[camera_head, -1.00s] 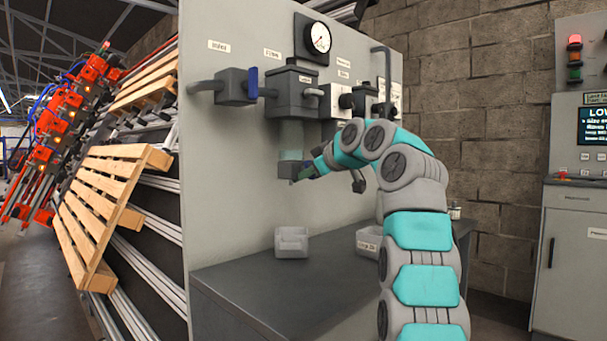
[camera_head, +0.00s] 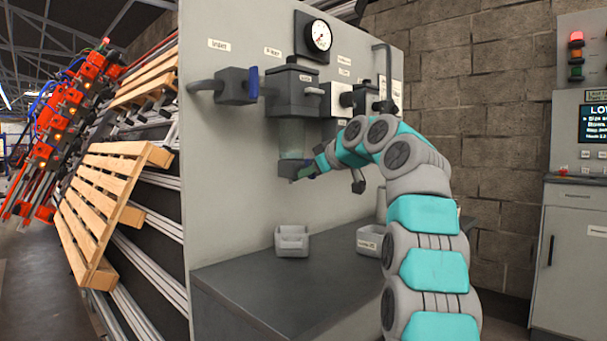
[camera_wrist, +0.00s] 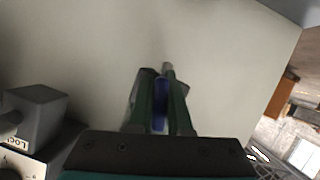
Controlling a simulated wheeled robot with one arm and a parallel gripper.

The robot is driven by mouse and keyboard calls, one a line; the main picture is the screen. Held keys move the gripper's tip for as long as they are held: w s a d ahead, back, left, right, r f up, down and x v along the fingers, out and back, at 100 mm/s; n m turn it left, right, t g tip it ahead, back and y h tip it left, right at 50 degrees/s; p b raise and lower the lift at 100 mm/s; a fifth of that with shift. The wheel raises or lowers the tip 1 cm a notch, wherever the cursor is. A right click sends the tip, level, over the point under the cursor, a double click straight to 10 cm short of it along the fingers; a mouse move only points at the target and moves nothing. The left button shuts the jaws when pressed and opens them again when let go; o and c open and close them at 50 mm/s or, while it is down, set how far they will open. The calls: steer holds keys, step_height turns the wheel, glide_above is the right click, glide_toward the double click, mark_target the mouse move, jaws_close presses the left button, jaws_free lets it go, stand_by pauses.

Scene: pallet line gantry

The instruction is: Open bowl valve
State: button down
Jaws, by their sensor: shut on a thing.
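The filter bowl (camera_head: 291,135) hangs under a grey regulator block on the panel, with a dark drain fitting (camera_head: 289,168) at its lower end. My gripper (camera_head: 307,172) is at this fitting, reaching in from the right. In the wrist view, my gripper (camera_wrist: 161,105) has its dark green fingers shut on either side of a blue valve lever (camera_wrist: 160,103). The lever points along the fingers, and a grey fitting shows just past their tips. My fingers hide most of the lever in the head view.
A pressure gauge (camera_head: 318,36) and another blue-handled valve (camera_head: 237,86) are above on the panel (camera_head: 230,190). Two small grey bins (camera_head: 292,241) (camera_head: 369,240) stand on the bench (camera_head: 300,285) below. A control cabinet (camera_head: 575,240) stands at the right.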

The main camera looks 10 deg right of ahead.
steer(key=shift+a+m+y+p, duration=0.1)
steer(key=shift+m+y+p, duration=0.3)
steer(key=shift+m+p, duration=0.3)
steer(key=shift+s+m+g+y+p, duration=0.1)
steer(key=shift+m+g+y+p, duration=0.25)
steer(key=shift+p, duration=0.3)
stand_by(0.3)
steer(key=c, duration=0.9)
jaws_free()
steer(key=shift+o, duration=0.2)
steer(key=v, duration=0.7)
steer(key=shift+s+r, duration=0.2)
steer(key=shift+s, duration=0.05)
